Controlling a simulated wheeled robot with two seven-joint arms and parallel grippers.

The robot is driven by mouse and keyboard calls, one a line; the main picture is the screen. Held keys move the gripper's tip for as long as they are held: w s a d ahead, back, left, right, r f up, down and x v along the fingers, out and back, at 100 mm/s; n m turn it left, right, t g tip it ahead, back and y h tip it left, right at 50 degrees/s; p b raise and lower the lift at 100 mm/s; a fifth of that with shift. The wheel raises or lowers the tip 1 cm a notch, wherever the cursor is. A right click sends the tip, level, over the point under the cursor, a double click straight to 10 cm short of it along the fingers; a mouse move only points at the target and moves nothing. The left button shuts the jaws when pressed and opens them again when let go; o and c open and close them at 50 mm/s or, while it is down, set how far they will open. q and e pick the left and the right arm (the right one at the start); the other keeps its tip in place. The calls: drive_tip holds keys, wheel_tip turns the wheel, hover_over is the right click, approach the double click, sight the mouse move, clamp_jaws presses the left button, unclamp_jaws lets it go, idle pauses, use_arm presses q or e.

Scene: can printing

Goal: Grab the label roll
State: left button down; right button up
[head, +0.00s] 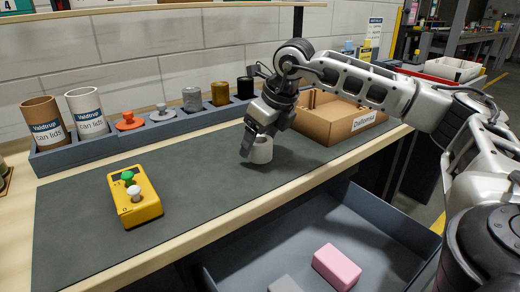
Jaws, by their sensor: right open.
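A small white roll (262,152), which looks like the label roll, stands on the dark mat in the middle of the bench. My right gripper (252,150) points down at it from above, with its fingers at the roll's left side and top. The gripper is open; whether a finger touches the roll cannot be told. Part of the roll's upper left is hidden by the gripper. My left gripper is not in view.
A cardboard box (325,128) stands right of the roll, close behind my right arm. A yellow button box (136,203) sits on the mat (80,230) at left. A grey rack (60,160) holds cups and small parts along the back. A grey bin (385,225) with a pink block (337,267) lies below the front edge.

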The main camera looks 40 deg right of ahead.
drive_tip(key=shift+w+f, duration=0.2)
drive_tip(key=shift+f, duration=0.3)
drive_tip(key=c, duration=1.1)
drive_tip(key=shift+r, duration=0.1)
